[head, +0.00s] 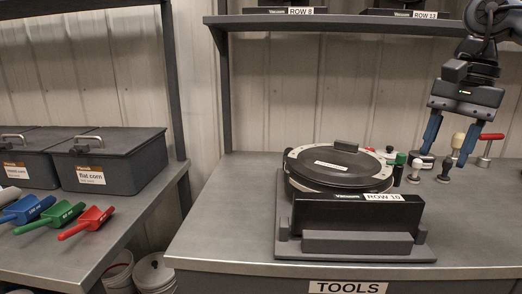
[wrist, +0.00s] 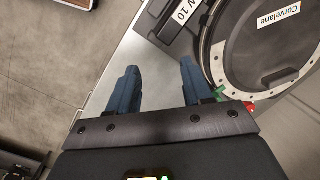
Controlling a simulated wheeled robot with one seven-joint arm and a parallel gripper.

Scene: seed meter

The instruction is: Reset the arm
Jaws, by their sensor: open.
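My gripper (head: 449,136) is at the right of the head view, above the workbench (head: 220,215). Its two blue fingers point down, spread apart, with nothing between them. In the wrist view the open fingers of my gripper (wrist: 156,88) show against the bench edge and the floor. A round black seed meter (head: 340,167) marked ROW 10 sits on a grey stand (head: 356,243) to the left of my gripper, apart from it. The seed meter also shows at upper right in the wrist view (wrist: 245,60).
Several small upright tools, including a green-topped one (head: 399,160) and a red-handled one (head: 488,145), stand near my gripper. A shelf (head: 340,20) is above. At left are grey bins (head: 110,165) and blue, green and red scoops (head: 87,222). The bench's front left is clear.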

